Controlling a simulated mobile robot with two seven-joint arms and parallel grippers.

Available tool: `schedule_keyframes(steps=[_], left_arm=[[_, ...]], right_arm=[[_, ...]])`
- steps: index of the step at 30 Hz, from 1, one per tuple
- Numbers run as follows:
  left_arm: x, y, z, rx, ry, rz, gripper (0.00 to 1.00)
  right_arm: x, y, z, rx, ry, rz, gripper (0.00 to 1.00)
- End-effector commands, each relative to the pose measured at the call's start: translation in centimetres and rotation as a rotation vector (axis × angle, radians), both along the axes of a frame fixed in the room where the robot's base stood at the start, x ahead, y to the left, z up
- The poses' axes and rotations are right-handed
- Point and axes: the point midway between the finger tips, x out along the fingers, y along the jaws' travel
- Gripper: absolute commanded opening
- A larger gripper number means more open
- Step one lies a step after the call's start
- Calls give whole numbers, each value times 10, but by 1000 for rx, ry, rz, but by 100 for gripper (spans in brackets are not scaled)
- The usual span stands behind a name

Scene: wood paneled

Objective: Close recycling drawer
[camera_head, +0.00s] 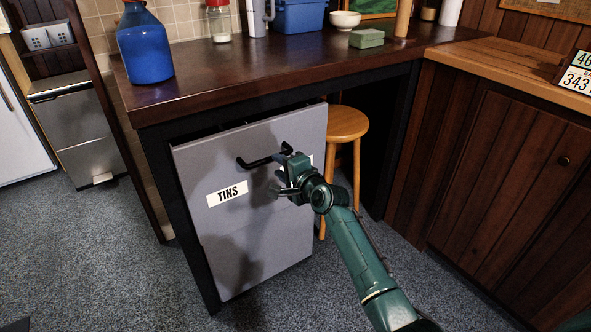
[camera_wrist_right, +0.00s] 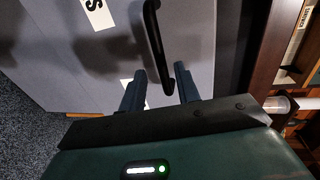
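The grey drawer front (camera_head: 250,220) carries a white TINS label (camera_head: 227,194) and stands a little out from under the dark counter, with a dark gap along its top. Its black bar handle (camera_head: 258,160) is near the top; the handle also shows in the right wrist view (camera_wrist_right: 155,40). My right gripper (camera_head: 283,176) is at the handle's right end. In the right wrist view its two fingers (camera_wrist_right: 160,75) are apart, with the handle's end between them. I cannot tell whether they touch it. A second white label is partly hidden by the gripper. My left gripper is not in view.
A wooden stool (camera_head: 346,123) stands just right of the drawer, under the counter (camera_head: 230,75). A blue jug (camera_head: 145,45) is on the counter's left end. Wood-paneled cabinets (camera_head: 500,170) are at the right. Carpeted floor is clear in front.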

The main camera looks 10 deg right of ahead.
Motion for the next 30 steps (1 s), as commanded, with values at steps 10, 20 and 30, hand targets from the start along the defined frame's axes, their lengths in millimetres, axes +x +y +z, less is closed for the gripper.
schedule_keyframes(steps=[10, 20, 30], left_arm=[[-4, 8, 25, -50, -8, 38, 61], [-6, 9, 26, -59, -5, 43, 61], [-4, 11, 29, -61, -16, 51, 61]], right_arm=[[-56, -21, 13, 1, 0, -1, 32], [-69, -25, 15, 1, -1, 0, 32], [-68, -25, 15, 1, -1, 0, 32]])
